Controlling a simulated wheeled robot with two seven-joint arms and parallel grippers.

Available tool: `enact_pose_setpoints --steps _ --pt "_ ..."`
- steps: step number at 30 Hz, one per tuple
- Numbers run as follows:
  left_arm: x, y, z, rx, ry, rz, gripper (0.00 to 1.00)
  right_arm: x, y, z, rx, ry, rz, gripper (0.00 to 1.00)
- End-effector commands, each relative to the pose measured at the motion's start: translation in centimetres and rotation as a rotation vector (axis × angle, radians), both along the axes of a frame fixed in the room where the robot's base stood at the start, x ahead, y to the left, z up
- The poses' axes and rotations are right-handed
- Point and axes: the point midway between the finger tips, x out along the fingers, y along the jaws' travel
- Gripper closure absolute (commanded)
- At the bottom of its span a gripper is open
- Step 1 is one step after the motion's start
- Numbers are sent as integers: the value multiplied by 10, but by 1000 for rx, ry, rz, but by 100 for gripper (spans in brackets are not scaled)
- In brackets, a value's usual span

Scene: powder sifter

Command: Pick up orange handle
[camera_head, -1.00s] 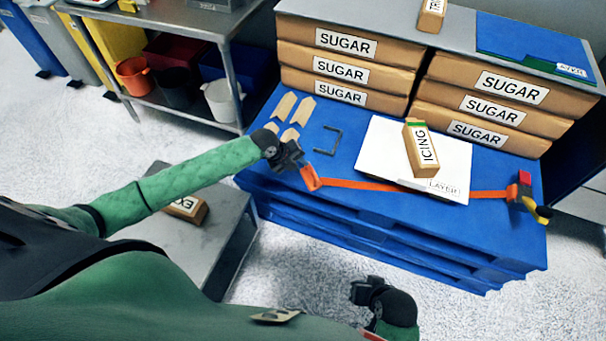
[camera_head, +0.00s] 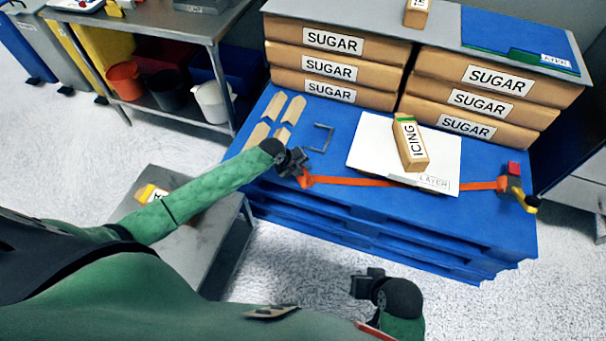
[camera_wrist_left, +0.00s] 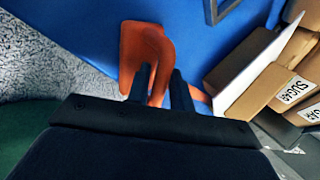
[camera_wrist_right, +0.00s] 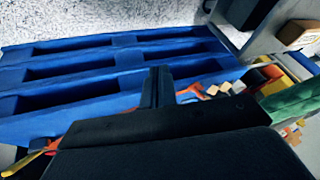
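The orange handle (camera_head: 306,181) is at the left end of an orange strap on the blue pallet, near its front edge. My left gripper (camera_head: 297,168) is right at the handle. In the left wrist view its two fingers are apart, with part of the orange handle (camera_wrist_left: 142,45) showing between and beyond them. Whether they touch it I cannot tell. My right gripper (camera_head: 362,281) is away from the pallet, low in the head view. In the right wrist view its fingers (camera_wrist_right: 157,78) are close together with nothing seen between them.
The blue pallet (camera_head: 470,222) carries a white sheet (camera_head: 368,150) with an ICING box (camera_head: 411,147) on it, a grey bracket (camera_head: 322,138) and several tan pieces. Stacked SUGAR boxes (camera_head: 331,67) stand behind. A low grey table (camera_head: 208,243) is at left.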

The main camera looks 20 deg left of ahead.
Motion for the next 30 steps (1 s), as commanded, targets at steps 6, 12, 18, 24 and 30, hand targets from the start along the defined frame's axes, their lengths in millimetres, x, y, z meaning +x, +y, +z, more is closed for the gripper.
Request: enact_pose_setpoints --steps 6,12,18,24,30 --pt "0 0 0 0 0 0 88 0 0 0 0 1 0 100" --pt "0 0 0 -1 -1 0 100 0 0 -2 -1 1 -1 100" --pt "0 0 2 0 -1 -1 100 0 0 -3 -1 1 -1 100" --pt "1 1 22 1 -4 -1 100 3 1 -12 2 -10 -4 100" --pt "-7 -22 54 -1 -3 -4 100 8 3 -42 4 -29 -14 100"
